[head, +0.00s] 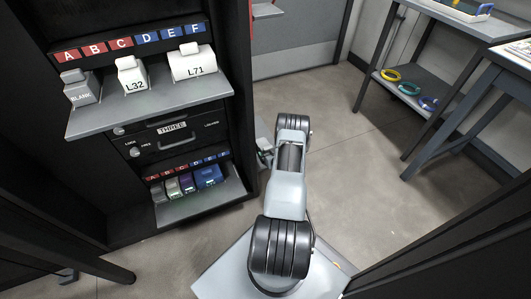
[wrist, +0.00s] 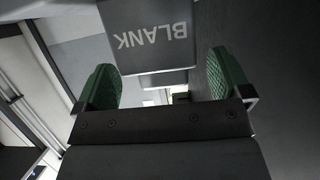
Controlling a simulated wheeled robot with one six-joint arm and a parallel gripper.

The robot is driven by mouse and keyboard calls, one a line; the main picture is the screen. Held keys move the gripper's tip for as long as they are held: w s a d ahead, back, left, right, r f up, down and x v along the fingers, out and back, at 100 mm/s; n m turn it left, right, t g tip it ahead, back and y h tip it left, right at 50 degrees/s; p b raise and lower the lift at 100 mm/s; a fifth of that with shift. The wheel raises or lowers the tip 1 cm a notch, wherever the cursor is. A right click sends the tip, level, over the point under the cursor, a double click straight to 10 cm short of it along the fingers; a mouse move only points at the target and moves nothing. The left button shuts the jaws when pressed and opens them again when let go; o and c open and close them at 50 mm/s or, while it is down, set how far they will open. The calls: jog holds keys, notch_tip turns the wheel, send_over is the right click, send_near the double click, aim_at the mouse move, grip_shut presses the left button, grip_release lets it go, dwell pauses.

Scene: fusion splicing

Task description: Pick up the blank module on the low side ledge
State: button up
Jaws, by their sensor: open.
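In the wrist view a grey module marked BLANK (wrist: 150,38) fills the top middle, its lettering upside down. My gripper (wrist: 162,76) is open, its green-padded fingers to the left and right of the module's near end. Gaps show on both sides, and neither finger visibly touches it. The ledge under it cannot be made out. In the head view my gripper (head: 265,152) is mostly hidden past my arm, low beside the cabinet's right side. Another grey module marked BLANK (head: 80,94) stands on the cabinet's upper shelf, well away from my gripper.
The upper shelf (head: 150,112) also holds white modules L32 (head: 132,80) and L71 (head: 193,66). Small coloured modules (head: 208,174) sit on the lower shelf (head: 205,205). A workbench (head: 408,88) stands at the right. The floor between (head: 375,150) is clear.

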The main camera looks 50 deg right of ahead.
jog(key=shift+b+x, duration=0.5)
jog(key=shift+x, duration=1.1)
jog(key=shift+c, duration=0.4)
jog(key=c, duration=0.9)
jog(key=shift+c, duration=0.3)
jog(key=shift+r, duration=0.1)
